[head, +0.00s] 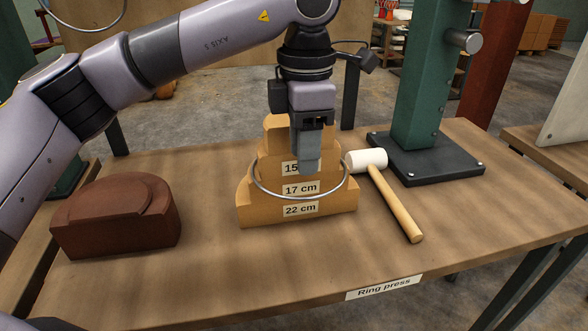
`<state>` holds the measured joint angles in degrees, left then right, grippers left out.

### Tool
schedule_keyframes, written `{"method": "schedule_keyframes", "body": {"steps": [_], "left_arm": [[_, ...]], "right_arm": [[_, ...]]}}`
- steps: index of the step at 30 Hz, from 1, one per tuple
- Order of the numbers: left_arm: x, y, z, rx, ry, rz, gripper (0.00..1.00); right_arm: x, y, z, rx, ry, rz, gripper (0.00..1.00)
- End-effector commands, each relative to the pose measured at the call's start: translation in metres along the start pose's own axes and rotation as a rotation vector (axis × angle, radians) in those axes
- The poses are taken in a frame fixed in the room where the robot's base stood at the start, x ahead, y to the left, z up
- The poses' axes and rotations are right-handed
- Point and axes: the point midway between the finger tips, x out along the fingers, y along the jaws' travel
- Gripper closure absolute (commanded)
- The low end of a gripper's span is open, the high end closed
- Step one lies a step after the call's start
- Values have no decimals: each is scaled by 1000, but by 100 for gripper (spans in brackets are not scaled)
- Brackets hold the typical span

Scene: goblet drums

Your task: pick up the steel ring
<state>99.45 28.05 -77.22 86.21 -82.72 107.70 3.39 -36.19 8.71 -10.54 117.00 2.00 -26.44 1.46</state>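The thin steel ring (300,199) shows in the head view at the stepped wooden block (250,209), which has labels 15, 17 and 22 cm. Its near side crosses the block's front just below the 17 cm label. Its far side is hidden, so I cannot tell whether it rests on a step or hangs free. My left gripper (309,168) points down over the block, its fingertips within the ring's outline in the picture. The fingers overlap in this view; I cannot tell whether they are shut or touch the ring. My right gripper is not in view.
A mallet (395,203) with a white head lies right of the block. A green press column (420,90) on a dark base (440,163) stands behind it. A red-brown block (117,220) sits at the left. The table's front (240,275) is clear.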

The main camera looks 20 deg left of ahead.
Motion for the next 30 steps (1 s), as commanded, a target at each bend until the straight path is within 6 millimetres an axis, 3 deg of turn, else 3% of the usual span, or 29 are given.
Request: {"method": "schedule_keyframes", "body": {"steps": [15, 30], "left_arm": [[64, 0, 11, 1, 0, -4, 61], [69, -1, 11, 2, -1, -5, 61]], "right_arm": [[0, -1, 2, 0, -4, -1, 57], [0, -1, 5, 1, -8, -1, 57]]}}
